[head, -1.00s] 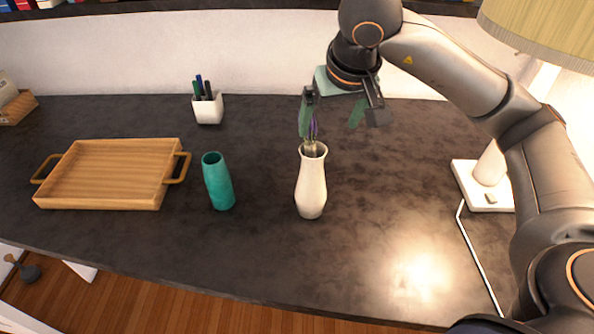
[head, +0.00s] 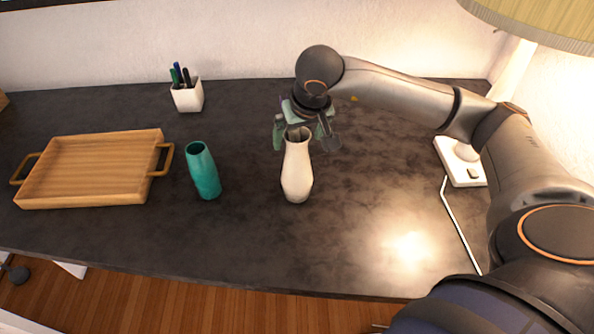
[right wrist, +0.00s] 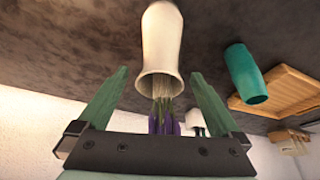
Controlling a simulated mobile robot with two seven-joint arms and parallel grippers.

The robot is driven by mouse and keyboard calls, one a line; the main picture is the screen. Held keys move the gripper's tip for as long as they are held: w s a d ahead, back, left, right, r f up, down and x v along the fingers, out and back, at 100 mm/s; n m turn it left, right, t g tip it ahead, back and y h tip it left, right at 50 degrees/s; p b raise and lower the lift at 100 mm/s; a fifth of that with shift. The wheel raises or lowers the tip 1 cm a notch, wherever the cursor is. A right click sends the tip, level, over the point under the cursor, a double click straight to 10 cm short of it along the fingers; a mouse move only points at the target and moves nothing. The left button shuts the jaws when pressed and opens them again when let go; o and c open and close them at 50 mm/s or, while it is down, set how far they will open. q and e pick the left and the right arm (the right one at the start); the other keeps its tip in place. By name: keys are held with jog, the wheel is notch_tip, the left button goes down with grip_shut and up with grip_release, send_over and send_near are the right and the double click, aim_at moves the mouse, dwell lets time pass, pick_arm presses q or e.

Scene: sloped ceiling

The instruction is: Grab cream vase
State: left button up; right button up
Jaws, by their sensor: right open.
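The cream vase (head: 297,172) stands upright on the dark countertop in the head view. In the right wrist view the cream vase (right wrist: 161,42) shows its open mouth, with stems and purple flowers (right wrist: 163,122) in it. My right gripper (head: 306,143) is open over the top of the vase, with one green finger on each side of its neck in the head view. In the right wrist view the fingers (right wrist: 160,80) stand apart at either side of the mouth, and no contact shows. The flowers are mostly hidden by the gripper in the head view. My left gripper is not in view.
A teal vase (head: 204,172) stands left of the cream vase. A wooden tray (head: 95,170) lies farther left, and a white pen cup (head: 188,97) stands behind. A lamp base (head: 462,163) with a cord is at the right. The counter in front is clear.

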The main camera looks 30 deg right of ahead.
jog(key=shift+w+f, duration=0.2)
jog(key=shift+f, duration=0.25)
grip_shut()
dwell(0.6)
jog(key=shift+r, duration=0.1)
